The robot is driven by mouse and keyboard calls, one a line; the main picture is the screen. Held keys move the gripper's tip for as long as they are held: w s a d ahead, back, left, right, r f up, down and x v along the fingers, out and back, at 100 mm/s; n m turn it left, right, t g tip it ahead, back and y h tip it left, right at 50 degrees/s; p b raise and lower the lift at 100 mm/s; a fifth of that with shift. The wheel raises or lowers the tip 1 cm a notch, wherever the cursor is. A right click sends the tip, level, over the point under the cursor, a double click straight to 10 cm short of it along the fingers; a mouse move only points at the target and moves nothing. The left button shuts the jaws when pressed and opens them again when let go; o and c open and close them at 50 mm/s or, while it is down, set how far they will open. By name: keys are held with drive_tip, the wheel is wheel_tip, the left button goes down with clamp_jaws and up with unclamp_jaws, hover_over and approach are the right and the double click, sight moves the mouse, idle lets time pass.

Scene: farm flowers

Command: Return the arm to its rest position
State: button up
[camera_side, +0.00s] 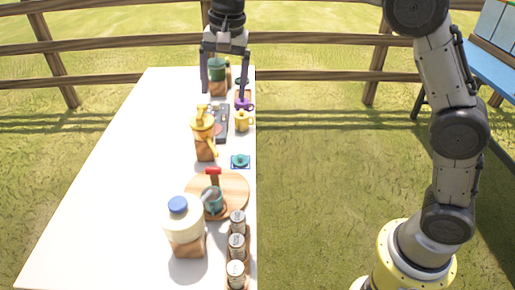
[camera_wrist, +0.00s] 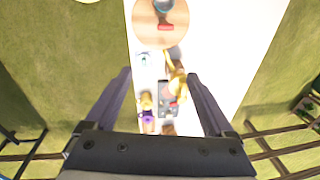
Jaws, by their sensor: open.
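My gripper (camera_side: 224,75) is over the far end of the white table (camera_side: 105,165) in the side view. Its two fingers are spread, on either side of a dark green-topped container (camera_side: 217,70) as seen from that camera; I cannot tell how far above it they are. In the wrist view my gripper (camera_wrist: 155,100) is open, with nothing between its fingertips, and looks down on the table from above. A yellow watering can (camera_side: 204,133) stands in front of my gripper on a wooden block, and it also shows in the wrist view (camera_wrist: 177,84).
A purple mug (camera_side: 244,103) and a yellow mug (camera_side: 242,121) stand by the right edge. A round wooden board (camera_side: 235,192), a cream jar with a blue lid (camera_side: 184,222) and several small jars (camera_side: 237,246) fill the near end. The table's left side is clear.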

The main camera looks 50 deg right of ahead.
drive_tip(key=s+d+r+n+t, duration=0.15)
drive_tip(key=s+d+r, duration=0.3)
drive_tip(key=s, duration=0.55)
drive_tip(key=s+d+r+n+t, duration=0.1)
drive_tip(key=s+d+r+t, duration=0.3)
drive_tip(key=s, duration=0.6)
drive_tip(key=s+d+f+n+g, duration=0.1)
drive_tip(key=s+d+f+n, duration=0.1)
drive_tip(key=s+f+n, duration=0.5)
drive_tip(key=s+f, duration=0.4)
drive_tip(key=f, duration=0.1)
drive_tip(key=shift+s+d+f, duration=0.25)
drive_tip(key=shift+s+f, duration=0.15)
